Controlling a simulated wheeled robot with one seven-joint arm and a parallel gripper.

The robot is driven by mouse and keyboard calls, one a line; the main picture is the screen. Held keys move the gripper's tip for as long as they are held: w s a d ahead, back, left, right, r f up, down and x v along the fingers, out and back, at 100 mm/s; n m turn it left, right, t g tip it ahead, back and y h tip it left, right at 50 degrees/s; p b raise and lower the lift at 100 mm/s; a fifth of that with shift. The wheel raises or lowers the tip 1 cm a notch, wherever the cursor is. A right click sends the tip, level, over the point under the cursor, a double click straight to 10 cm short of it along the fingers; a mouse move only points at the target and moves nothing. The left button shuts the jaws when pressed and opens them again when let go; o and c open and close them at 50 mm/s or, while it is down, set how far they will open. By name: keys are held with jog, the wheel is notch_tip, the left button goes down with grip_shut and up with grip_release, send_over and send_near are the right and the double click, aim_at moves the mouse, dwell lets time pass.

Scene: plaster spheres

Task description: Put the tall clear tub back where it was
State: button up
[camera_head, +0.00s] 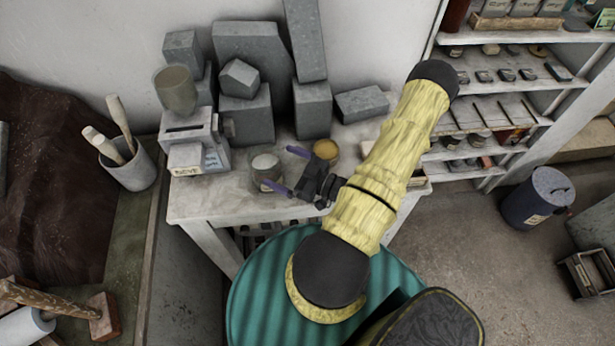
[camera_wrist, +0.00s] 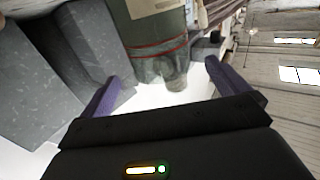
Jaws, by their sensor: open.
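A clear tub (camera_head: 266,172) with a pale top and a label stands upright on the pale workbench (camera_head: 210,205), near its front edge. In the wrist view a greenish see-through tub (camera_wrist: 150,52) with a label and a red band shows ahead of my fingers, partly cut off by the frame's top. My gripper (camera_head: 279,168) is open and empty, to the right of the tub. Its two purple fingers point at the tub, one toward each side, with the fingertips close to it. I cannot tell whether they touch it.
A pale boxy device (camera_head: 193,140) with a beige translucent container (camera_head: 175,90) on top stands left of the tub. Grey blocks (camera_head: 250,105) stand behind. A round tan-topped jar (camera_head: 326,150) is right of the tub, close to my gripper. Shelves (camera_head: 500,95) stand at the right.

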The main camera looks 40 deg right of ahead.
jog(key=b+v, duration=0.2)
jog(key=v, duration=0.4)
jog(key=shift+f, duration=0.15)
jog(key=shift+s+d, duration=0.1)
jog(key=shift+s, duration=0.3)
